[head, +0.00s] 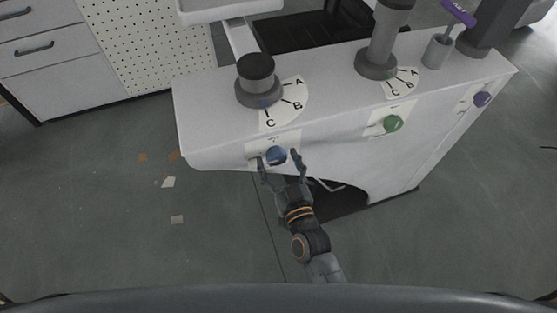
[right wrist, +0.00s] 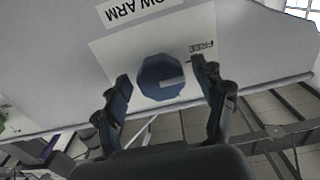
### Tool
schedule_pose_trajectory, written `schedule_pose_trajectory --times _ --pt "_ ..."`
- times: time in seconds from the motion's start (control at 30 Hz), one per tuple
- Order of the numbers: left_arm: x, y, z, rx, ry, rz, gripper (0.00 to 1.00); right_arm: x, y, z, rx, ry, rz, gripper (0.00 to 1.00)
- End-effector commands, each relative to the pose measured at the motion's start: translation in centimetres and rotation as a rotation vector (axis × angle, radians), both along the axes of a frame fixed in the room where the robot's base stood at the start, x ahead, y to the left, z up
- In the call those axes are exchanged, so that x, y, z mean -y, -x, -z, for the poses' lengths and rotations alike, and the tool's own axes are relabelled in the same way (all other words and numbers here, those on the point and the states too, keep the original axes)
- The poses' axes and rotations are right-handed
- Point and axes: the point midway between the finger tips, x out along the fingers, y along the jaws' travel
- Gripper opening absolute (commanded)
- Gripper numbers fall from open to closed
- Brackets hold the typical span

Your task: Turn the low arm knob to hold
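The low arm knob is a blue round knob (head: 277,155) on the front face of the white console, on a pale plate. In the right wrist view the knob (right wrist: 160,78) has a light pointer mark toward the right of the picture. The plate (right wrist: 112,52) reads "LOW ARM" above the knob and "FREE" at its upper right. No "hold" word is readable. My right gripper (head: 279,161) is open, with one finger on either side of the knob; whether the fingers touch it is unclear. The right gripper (right wrist: 161,72) also shows in the wrist view. My left gripper is out of view.
A green knob (head: 393,123) and a purple knob (head: 482,99) sit farther right on the console (head: 335,80). Dark columns with A, B, C dials (head: 286,104) rise from its top. Drawers (head: 45,60) stand at left; the floor at left is mostly clear.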

Motion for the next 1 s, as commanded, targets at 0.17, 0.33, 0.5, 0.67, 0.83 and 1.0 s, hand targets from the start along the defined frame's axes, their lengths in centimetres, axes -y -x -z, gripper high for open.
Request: schedule_pose_trajectory --times 0.17,0.33,0.5,0.67,0.83,1.0 --pt "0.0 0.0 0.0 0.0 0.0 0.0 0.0 0.0 0.0 0.0 0.0 0.0 0.0 0.31" --pt "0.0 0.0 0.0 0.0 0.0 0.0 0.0 0.0 0.0 0.0 0.001 -0.001 0.0 0.19" --pt "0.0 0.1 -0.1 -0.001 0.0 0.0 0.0 0.0 0.0 -0.1 -0.006 -0.023 0.0 0.19" --pt "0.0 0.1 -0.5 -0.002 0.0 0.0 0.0 0.0 0.0 -0.2 -0.027 -0.085 0.0 0.19" --pt "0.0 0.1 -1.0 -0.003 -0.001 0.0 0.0 0.0 0.0 -0.2 -0.064 -0.199 0.0 0.19" --pt "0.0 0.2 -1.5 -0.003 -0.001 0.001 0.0 -0.1 0.0 -0.2 -0.111 -0.347 -0.001 0.19"
